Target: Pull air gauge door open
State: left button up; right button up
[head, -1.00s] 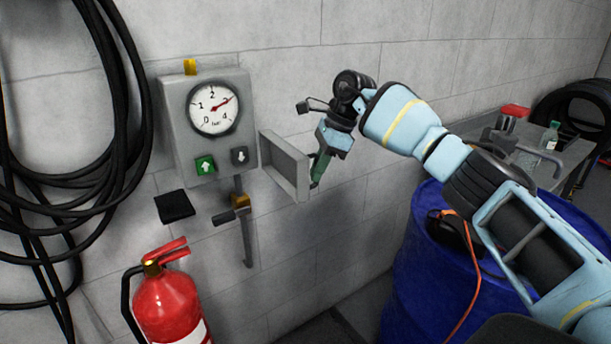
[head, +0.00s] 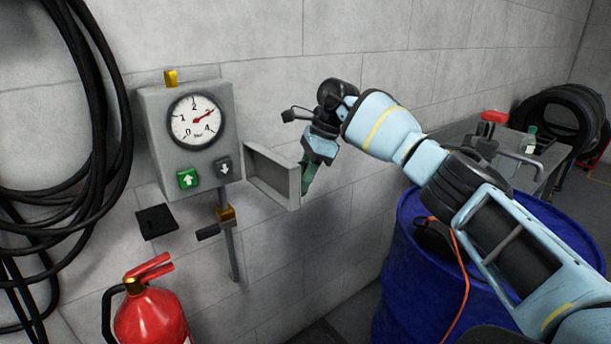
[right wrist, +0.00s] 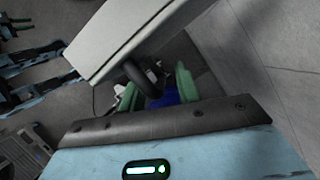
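The air gauge (head: 150,112) is a grey wall box with a round white dial and two arrow buttons. Its grey door (head: 272,177) stands open, sticking out from the box's right side. My right gripper (head: 309,178), with green fingers, is at the door's free outer edge. In the right wrist view, the pale door (right wrist: 130,35) fills the top, and a curved black handle (right wrist: 138,76) lies between the green fingers of my right gripper (right wrist: 157,88). The fingers stand apart, with visible space around the handle; contact is unclear.
A red fire extinguisher (head: 150,312) stands below the gauge. Black hoses (head: 98,95) hang at the left. A blue barrel (head: 400,290) stands under my right arm. A bench (head: 545,165) and tyres (head: 590,110) are at the right. Bare wall lies right of the door.

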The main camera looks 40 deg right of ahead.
pick_arm(q)
jog(key=shift+s, duration=0.1)
pick_arm(e)
jog(key=shift+d, duration=0.1)
jog(key=shift+s+d+r, duration=0.1)
jog(key=shift+d+r, duration=0.1)
jog(key=shift+r, duration=0.25)
pick_arm(q)
jog(key=shift+f, duration=0.2)
pick_arm(e)
jog(key=v, duration=0.6)
jog(key=shift+r, duration=0.35)
jog(key=shift+d, duration=0.15)
